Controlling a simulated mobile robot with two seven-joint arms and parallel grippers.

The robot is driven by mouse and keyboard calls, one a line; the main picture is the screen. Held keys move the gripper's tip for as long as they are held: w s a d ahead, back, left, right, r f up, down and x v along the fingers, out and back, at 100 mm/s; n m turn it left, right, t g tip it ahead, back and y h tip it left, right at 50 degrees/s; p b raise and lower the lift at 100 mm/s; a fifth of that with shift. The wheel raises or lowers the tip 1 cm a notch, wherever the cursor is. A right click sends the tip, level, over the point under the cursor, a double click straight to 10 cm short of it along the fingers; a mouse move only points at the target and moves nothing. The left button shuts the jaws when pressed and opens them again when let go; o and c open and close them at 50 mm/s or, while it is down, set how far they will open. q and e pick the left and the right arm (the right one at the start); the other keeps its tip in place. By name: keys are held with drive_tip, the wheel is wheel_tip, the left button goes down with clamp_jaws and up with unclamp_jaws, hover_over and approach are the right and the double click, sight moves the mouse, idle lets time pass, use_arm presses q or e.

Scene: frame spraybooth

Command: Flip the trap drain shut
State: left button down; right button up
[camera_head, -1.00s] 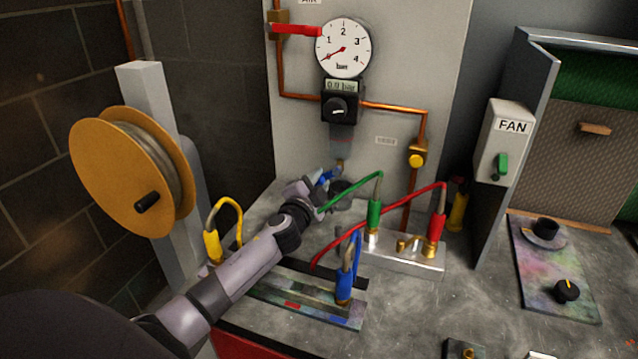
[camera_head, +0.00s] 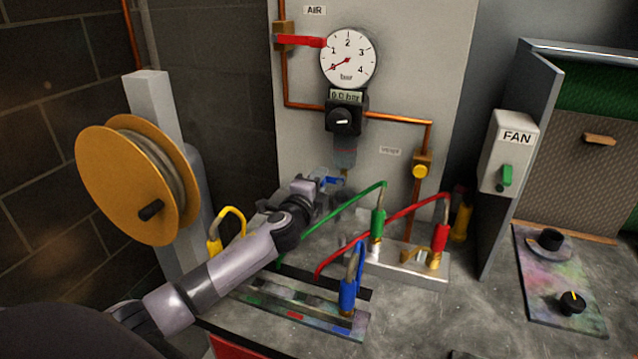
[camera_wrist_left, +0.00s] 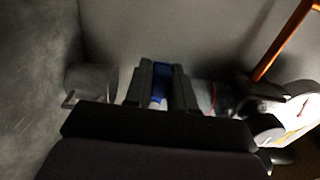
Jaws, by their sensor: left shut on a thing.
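The trap drain's blue lever (camera_head: 333,181) is at the foot of the water trap (camera_head: 345,152), below the regulator (camera_head: 341,120) on the pale panel. It lies roughly level, pointing left from the drain. My left gripper (camera_head: 318,184) reaches it from the left and is shut on it. In the left wrist view, the blue lever (camera_wrist_left: 159,82) shows between the two dark fingers of the left gripper (camera_wrist_left: 162,68). The drain's outlet is too small and blurred to judge. My right gripper is not in view.
A grey cup (camera_wrist_left: 90,84) stands beside the fingers in the left wrist view. Green hose (camera_head: 345,202) and red hose (camera_head: 385,224) arc close to my arm. The round gauge (camera_head: 347,58) reads near zero.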

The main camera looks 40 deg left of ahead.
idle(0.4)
use_arm(q)
drive_tip(key=c, duration=1)
unclamp_jaws()
drive_tip(key=shift+c, duration=0.2)
drive_tip(key=shift+s, duration=0.15)
drive_tip(key=v, duration=0.7)
drive_tip(key=shift+b, duration=0.3)
